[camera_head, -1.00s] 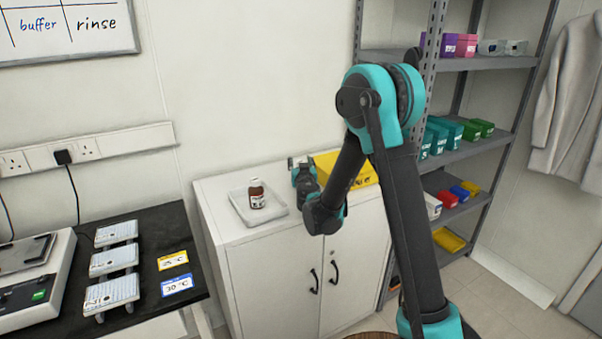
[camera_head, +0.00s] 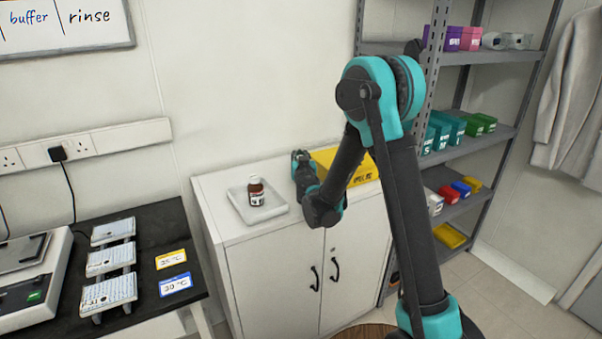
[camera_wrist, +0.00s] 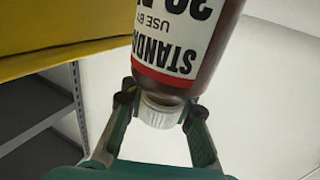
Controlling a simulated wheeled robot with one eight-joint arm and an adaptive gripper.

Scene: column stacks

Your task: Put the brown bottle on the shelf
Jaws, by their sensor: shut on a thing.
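A brown bottle (camera_wrist: 187,55) with a white cap and a white and red label fills the upper middle of the wrist view, its label upside down. My gripper (camera_wrist: 160,104) is shut on it at the cap end. In the head view my gripper (camera_head: 300,158) is over the white cabinet, and the held bottle is hidden there. Another brown bottle (camera_head: 256,192) stands upright in a pale tray (camera_head: 238,197), apart from my gripper and to its left. The grey metal shelf (camera_head: 478,58) stands at the right with several boxes on its levels.
A yellow box (camera_head: 362,169) sits on the cabinet (camera_head: 268,262), right of my gripper, and its yellow side is close in the wrist view. A black bench (camera_head: 150,228) with small racks is at the left. A coat (camera_head: 570,95) hangs at the far right.

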